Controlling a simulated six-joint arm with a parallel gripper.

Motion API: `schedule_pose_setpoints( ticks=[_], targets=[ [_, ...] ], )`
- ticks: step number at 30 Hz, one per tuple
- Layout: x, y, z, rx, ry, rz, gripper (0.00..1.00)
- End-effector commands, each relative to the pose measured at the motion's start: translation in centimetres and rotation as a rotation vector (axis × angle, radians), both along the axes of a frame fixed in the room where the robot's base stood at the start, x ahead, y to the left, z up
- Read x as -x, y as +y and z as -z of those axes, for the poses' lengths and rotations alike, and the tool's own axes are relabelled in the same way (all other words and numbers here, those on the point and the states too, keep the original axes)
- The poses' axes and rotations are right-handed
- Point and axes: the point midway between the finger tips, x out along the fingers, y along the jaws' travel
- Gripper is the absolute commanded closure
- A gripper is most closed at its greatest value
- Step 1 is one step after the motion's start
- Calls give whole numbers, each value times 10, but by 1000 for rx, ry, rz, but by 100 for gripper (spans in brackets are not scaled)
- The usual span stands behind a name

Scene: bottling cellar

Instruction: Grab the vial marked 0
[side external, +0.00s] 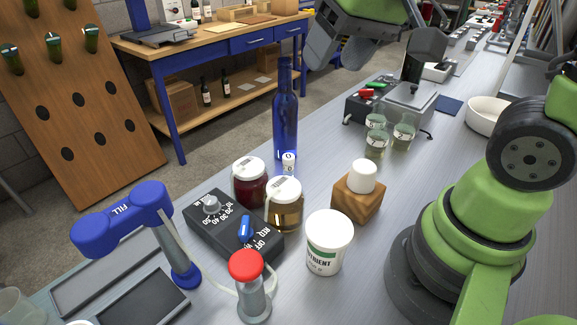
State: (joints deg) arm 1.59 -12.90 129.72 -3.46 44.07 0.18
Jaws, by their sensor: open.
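A small white-topped vial marked 0 (289,162) stands on the grey bench, just in front of the tall blue bottle (285,115) and behind two lidded jars. Its lower part is partly hidden by the amber jar (284,206). Several small glass flasks (375,142) with other marks stand further right; one shows a 2. My gripper (366,65) is at the top of the view, open, with its dark fingers spread. It appears apart from the vial, up and to its right; its exact height is hard to tell.
A dark red jar (250,185), a black control box (232,228), a white tub (329,242) and a wooden block with a white top (359,195) crowd the bench around the vial. A scale (409,98) and white bowl (487,117) stand behind.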

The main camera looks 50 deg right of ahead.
Motion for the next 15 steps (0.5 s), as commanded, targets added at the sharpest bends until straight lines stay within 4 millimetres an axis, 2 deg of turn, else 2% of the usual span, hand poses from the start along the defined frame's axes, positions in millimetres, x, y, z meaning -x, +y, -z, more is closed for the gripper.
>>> schedule_pose_setpoints(
  ticks=[1,6,10,15],
  targets=[
    [-16,-4,12,16,42,-5,42],
    [-60,-16,58,67,145,-33,42],
    [-86,-25,102,99,220,-60,42],
    [-103,-33,153,124,291,-93,42]
  ],
)
